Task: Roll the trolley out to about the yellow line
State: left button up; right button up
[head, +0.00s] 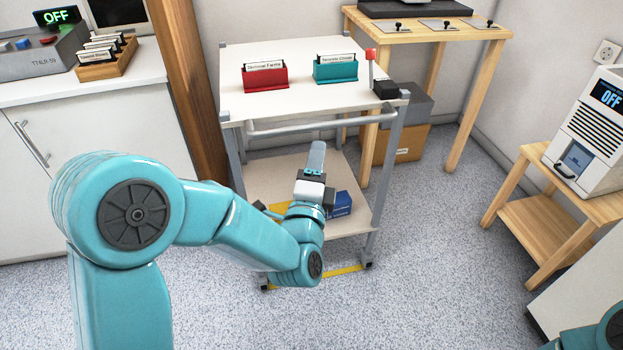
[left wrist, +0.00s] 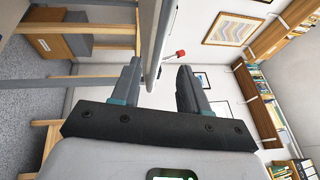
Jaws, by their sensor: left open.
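The trolley (head: 240,60) has a white top, a lower shelf and a grey frame. Its grey handle bar (head: 270,128) runs along the near side. The yellow line (head: 345,273) lies on the floor at the trolley's near wheels, partly hidden by my arm. My left gripper (head: 317,150) is just below and in front of the handle bar. In the left wrist view its fingers (left wrist: 160,68) are open, with a pale edge or bar of the trolley (left wrist: 161,35) showing between or just beyond them. Contact cannot be told. My right gripper is out of view.
A red holder (head: 265,80) and a teal holder (head: 336,71) stand on the trolley's top, near a red-knobbed lever (head: 370,54). A blue box (head: 343,204) is on the lower shelf.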

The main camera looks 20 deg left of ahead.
pick_arm(q)
jog(key=v, duration=0.6)
jog(key=shift+w, duration=0.1)
